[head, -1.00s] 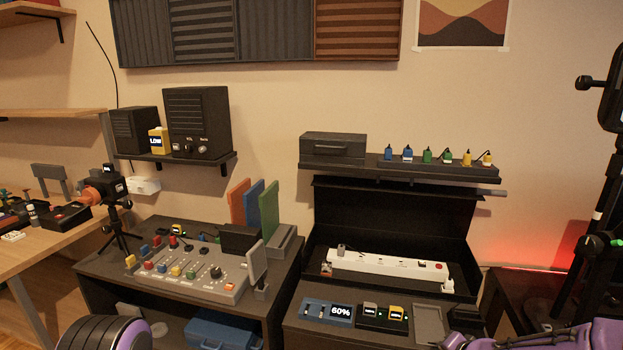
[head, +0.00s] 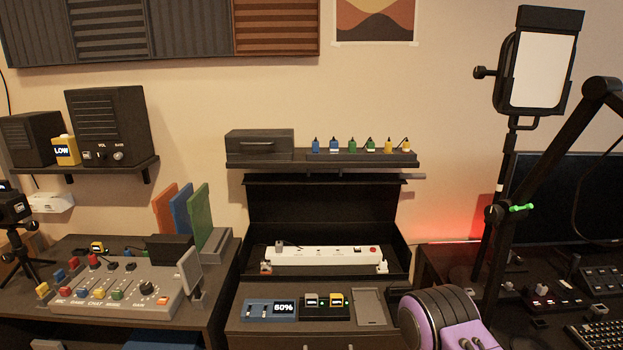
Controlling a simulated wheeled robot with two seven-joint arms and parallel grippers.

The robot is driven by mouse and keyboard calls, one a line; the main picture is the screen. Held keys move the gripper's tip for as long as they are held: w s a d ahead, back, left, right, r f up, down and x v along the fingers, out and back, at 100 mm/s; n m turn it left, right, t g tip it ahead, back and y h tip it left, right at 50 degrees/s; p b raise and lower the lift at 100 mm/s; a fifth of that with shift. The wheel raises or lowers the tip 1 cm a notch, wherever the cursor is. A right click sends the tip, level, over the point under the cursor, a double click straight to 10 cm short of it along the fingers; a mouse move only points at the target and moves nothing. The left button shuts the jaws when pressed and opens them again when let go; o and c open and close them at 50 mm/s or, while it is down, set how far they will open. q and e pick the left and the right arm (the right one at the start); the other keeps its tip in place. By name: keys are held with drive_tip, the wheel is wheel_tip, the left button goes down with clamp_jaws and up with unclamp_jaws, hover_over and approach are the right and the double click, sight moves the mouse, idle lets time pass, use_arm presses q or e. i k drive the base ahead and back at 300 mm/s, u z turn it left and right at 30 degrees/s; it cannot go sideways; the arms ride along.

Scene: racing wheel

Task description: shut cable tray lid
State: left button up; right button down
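The cable tray (head: 400,262) is a black open box in the middle of the head view, at the back of a dark cabinet. Its lid (head: 322,207) stands raised, upright against the wall behind it, with its top edge just below the small wall shelf. A white power strip (head: 325,255) lies in the tray. Part of my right arm, purple and black, shows at the bottom right, in front of the cabinet's right side. Neither gripper's fingers show in the head view.
The wall shelf (head: 400,160) with a black box and several coloured plugs juts out above the lid. A blue display unit (head: 270,310) and small modules sit before the tray. A mixer (head: 115,288) stands left; a lamp stand (head: 500,180) and desk stand right.

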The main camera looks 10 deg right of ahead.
sight(308, 197)
drive_tip(key=z, duration=0.5)
drive_tip(key=k, duration=0.6)
drive_tip(key=z, duration=0.25)
drive_tip(key=i, duration=1.65)
drive_tip(key=u, duration=0.35)
